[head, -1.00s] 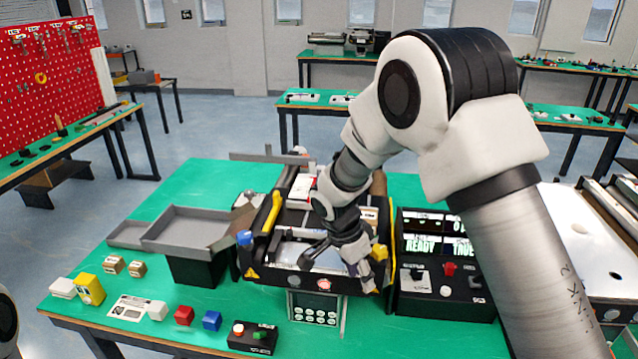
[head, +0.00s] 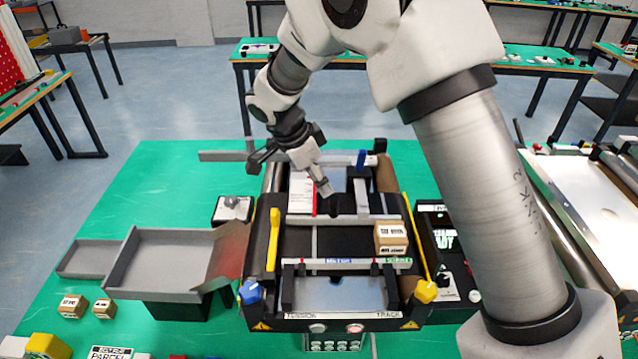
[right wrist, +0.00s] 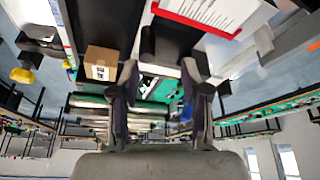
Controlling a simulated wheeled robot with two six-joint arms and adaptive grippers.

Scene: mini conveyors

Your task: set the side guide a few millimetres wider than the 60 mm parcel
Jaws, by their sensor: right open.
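The parcel (head: 391,237), a small cardboard box with a label, sits on the right part of the black belt (head: 338,244) of the mini conveyor. It also shows in the right wrist view (right wrist: 100,63). A grey rail (head: 342,220) crosses the belt just behind the parcel. A grey block (head: 361,197) and a blue handle (head: 362,158) are farther back; I cannot tell which part is the side guide. My right gripper (head: 290,178) is open and empty above the back of the conveyor, fingers spread. In the right wrist view its fingers (right wrist: 160,78) are apart. My left gripper is out of view.
A white card with a red edge (head: 301,194) is beside my right gripper. Yellow bars (head: 273,240) flank the belt. A blue knob (head: 249,291) and a yellow knob (head: 426,291) are at the front corners. A grey tray (head: 170,260) stands left; green table is free behind it.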

